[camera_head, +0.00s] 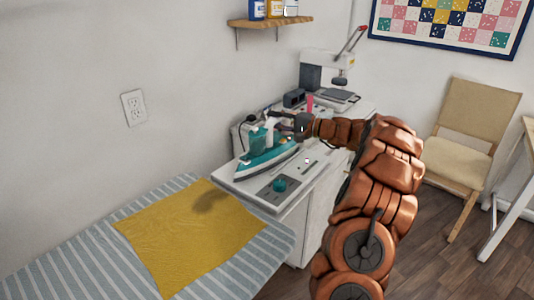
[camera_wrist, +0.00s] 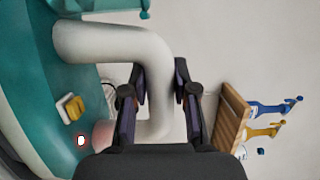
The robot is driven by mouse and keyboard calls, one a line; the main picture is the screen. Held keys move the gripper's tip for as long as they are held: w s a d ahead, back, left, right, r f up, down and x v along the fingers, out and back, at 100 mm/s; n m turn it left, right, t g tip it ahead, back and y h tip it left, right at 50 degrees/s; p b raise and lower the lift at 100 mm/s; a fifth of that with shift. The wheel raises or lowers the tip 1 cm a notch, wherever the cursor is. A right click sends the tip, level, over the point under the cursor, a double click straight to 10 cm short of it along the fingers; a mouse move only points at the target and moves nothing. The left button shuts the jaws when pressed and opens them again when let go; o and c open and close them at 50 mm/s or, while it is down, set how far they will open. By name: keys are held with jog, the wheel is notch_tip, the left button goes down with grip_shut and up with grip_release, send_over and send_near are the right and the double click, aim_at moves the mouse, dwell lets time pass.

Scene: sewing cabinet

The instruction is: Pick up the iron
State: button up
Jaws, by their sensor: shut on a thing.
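The teal and white iron (camera_head: 262,157) is at the near-left end of the white cabinet top in the head view, its sole facing down. I cannot tell whether it touches the top. My gripper (camera_head: 274,119) reaches in from the right at the iron's upper part. In the wrist view the iron's thick white handle (camera_wrist: 157,62) runs between the two dark fingers of my gripper (camera_wrist: 160,85), which are shut on it. The iron's teal body (camera_wrist: 50,70) fills the left of that view. The fingertip contact is partly hidden in the head view.
A yellow cloth (camera_head: 170,235) with a dark shadow lies on the striped board (camera_head: 80,265). The cabinet top (camera_head: 312,170) holds a teal knob (camera_head: 279,184); a white machine (camera_head: 318,70) stands behind. A wooden shelf (camera_head: 270,21) hangs above. A chair (camera_head: 470,140) stands right.

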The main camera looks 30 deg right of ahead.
grip_shut()
jog(key=shift+r, duration=0.2)
dwell(0.5)
